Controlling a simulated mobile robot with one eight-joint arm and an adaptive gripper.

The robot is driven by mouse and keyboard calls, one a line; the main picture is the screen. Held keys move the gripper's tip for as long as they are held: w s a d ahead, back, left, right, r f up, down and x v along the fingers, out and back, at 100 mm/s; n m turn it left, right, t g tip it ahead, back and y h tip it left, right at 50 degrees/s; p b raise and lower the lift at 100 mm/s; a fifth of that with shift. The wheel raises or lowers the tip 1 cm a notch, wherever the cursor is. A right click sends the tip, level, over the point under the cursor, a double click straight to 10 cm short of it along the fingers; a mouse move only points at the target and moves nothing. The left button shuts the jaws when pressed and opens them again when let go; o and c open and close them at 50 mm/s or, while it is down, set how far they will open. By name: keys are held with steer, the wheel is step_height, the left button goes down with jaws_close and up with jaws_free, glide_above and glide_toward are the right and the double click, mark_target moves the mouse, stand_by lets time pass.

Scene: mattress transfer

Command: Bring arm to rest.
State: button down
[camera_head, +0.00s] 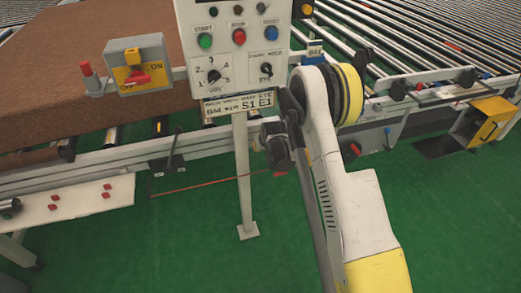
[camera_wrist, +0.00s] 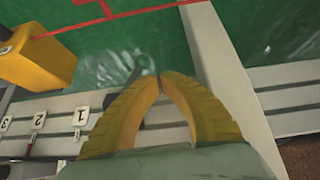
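My arm reaches up from the lower right of the head view, with a white and yellow link (camera_head: 355,205) and a black and yellow banded joint in front of the conveyor. Its dark wrist parts show just below the control panel (camera_head: 237,50). My gripper (camera_wrist: 161,78) shows in the wrist view as two curved yellow fingers whose tips come together, with nothing visible between them. The fingers cannot be made out in the head view. Below the fingers in the wrist view are grey rails with numbered tags (camera_wrist: 80,117).
A brown mattress (camera_head: 75,60) lies on the left conveyor beside a yellow ON/OFF switch box (camera_head: 139,72). A roller conveyor (camera_head: 440,30) fills the back right. A yellow box (camera_head: 485,122) is at the right. Green floor (camera_head: 200,250) is open in front.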

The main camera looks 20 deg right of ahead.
steer(key=a+v, duration=0.2)
steer(key=v, duration=3)
steer(key=s+a+r, duration=0.1)
steer(key=s, duration=0.9)
steer(key=s+a+r, duration=0.2)
steer(key=s, duration=0.9)
steer(key=shift+s+r, duration=0.3)
steer(key=shift+s, duration=0.05)
